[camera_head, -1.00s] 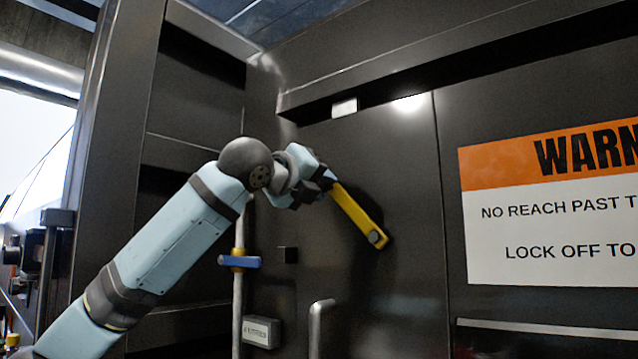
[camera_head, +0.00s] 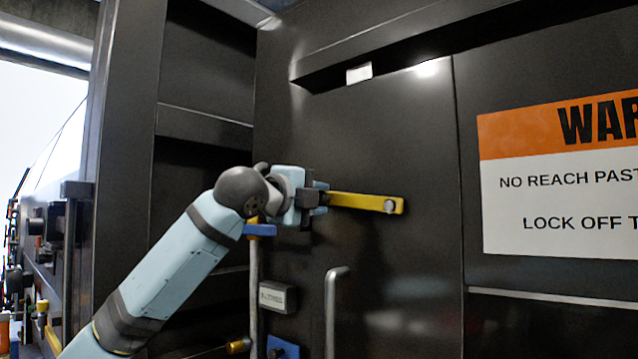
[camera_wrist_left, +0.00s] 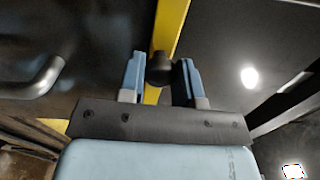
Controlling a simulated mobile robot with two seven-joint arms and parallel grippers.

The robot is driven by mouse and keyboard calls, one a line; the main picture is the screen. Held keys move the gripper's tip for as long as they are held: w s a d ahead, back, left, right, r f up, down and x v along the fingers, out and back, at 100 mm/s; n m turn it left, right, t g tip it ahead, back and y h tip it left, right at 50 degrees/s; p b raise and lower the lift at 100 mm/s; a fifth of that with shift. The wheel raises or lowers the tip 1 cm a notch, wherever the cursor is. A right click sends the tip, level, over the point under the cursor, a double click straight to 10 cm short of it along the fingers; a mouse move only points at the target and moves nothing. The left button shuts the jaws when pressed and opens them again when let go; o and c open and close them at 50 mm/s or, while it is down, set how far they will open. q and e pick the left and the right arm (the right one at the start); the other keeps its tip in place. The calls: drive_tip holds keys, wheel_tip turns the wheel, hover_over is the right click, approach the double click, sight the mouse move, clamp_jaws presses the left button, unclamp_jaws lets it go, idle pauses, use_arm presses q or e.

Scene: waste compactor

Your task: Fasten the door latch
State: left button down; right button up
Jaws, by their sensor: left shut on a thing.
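The door latch is a yellow bar (camera_head: 365,202) on the dark door (camera_head: 390,130). It lies nearly level, with its round pivot at the right end. My left gripper (camera_head: 318,198) is at the bar's left end. In the left wrist view the left gripper (camera_wrist_left: 160,75) is shut on a dark knob (camera_wrist_left: 160,69) on the yellow bar (camera_wrist_left: 170,28). The bar's left end is hidden behind the gripper in the head view. My right gripper is not in view.
A grey vertical handle (camera_head: 332,310) stands out from the door below the latch. A blue-handled valve (camera_head: 262,230) on a pipe and a small grey box (camera_head: 277,296) are at lower left. A warning sign (camera_head: 560,180) is on the right.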

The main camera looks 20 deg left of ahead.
use_arm(q)
drive_tip(key=shift+f+n, duration=0.8)
drive_tip(key=shift+f, duration=0.25)
drive_tip(key=c, duration=0.8)
unclamp_jaws()
drive_tip(key=b+v, duration=0.3)
drive_tip(key=v, duration=1.1)
drive_tip(key=shift+w, duration=0.1)
